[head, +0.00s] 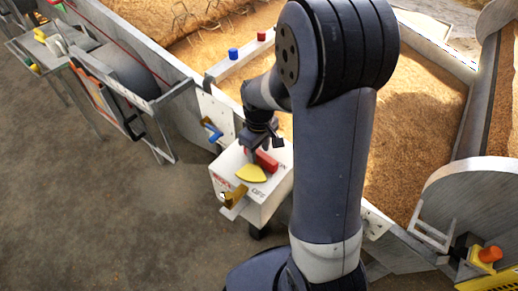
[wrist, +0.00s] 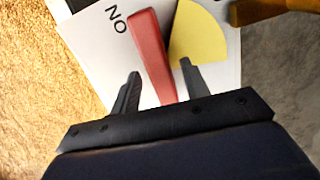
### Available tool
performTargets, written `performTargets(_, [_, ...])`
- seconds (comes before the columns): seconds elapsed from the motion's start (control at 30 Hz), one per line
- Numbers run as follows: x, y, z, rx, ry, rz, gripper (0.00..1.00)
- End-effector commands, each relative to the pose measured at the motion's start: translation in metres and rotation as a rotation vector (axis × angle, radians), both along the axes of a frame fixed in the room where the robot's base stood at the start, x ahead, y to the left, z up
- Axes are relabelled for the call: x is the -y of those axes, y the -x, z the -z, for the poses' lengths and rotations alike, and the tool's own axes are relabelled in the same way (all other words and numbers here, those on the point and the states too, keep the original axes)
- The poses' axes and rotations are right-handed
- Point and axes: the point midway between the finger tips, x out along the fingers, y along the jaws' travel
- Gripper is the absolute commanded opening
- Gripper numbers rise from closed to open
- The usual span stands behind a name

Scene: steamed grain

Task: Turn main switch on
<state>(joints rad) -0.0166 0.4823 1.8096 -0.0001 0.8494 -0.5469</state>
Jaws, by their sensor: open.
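The main switch is a white box (head: 247,206) with a red lever (head: 265,160) and a yellow wedge-shaped plate (head: 251,174) on its top. The top carries ON and OFF lettering. My gripper (head: 260,148) is over the box at the lever. In the wrist view, my open fingers (wrist: 160,73) lie on either side of the red lever (wrist: 150,50), with gaps visible. The right finger overlaps the yellow plate (wrist: 198,35). ON lettering (wrist: 117,20) is left of the lever's far end. The lever's near end is hidden by my gripper; contact cannot be told.
A brass-coloured latch (head: 234,196) is on the box's front edge. A blue-handled valve (head: 212,130) is on the grain bin wall behind it. Blue (head: 233,54) and red (head: 261,36) buttons are on a beam. Bare floor (head: 110,215) lies left.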

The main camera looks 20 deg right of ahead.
Motion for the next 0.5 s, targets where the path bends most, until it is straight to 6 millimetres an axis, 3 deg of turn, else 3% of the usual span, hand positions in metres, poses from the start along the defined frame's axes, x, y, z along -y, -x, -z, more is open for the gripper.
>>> performTargets(0.07, [0.0000,0.0000,-0.0002,0.000,0.000,0.000,0.42])
performTargets(0.5, [0.0000,0.0000,-0.0004,0.000,0.000,0.000,0.06])
